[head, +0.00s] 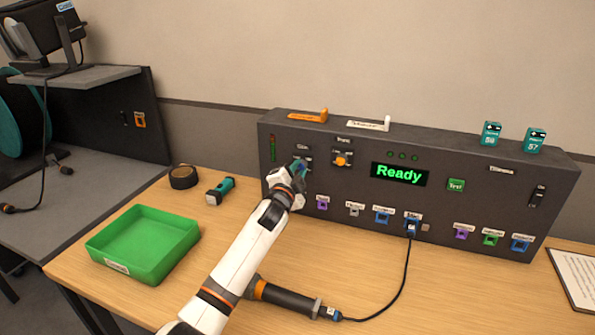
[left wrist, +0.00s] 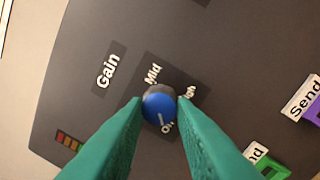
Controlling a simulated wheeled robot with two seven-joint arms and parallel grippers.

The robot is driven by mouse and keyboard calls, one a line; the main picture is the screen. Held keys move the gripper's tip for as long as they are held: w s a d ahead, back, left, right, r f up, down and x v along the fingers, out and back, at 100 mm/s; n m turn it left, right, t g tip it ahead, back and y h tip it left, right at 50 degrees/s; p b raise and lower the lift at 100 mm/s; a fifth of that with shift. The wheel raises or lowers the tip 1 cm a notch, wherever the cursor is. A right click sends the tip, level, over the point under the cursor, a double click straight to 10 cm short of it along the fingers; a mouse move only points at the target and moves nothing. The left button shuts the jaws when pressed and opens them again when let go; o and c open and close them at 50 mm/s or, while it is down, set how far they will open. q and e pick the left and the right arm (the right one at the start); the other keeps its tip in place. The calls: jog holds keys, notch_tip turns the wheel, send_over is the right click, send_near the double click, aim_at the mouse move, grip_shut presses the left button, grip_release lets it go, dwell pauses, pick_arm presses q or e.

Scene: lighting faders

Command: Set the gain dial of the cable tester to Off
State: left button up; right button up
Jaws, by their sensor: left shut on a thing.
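The cable tester (head: 350,215) is a dark grey panel box standing at the back of the wooden table, its display reading "Ready". Its gain dial (left wrist: 159,104) is a blue round knob beside the "Gain" label (left wrist: 108,70), with "Mid", "High" and "Off" around it, partly covered. A small pale mark on the knob's face lies on the side near "Off"; its exact setting is hard to tell. My left gripper (head: 301,168) is at the dial and hides most of it in the head view. Its teal fingers (left wrist: 160,108) are shut on the knob's sides. My right gripper is not in view.
An orange-knobbed dial (head: 341,160) sits just right of the gain dial. A cable (head: 395,285) runs from a lower port to a black handle on the table. A green tray (head: 145,243), a teal torch-like item (head: 220,191) and a dark roll (head: 184,177) lie left.

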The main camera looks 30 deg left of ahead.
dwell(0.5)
pick_arm(q)
jog(key=o, duration=1)
jog(key=b+v, duration=0.1)
jog(key=v, duration=1.1)
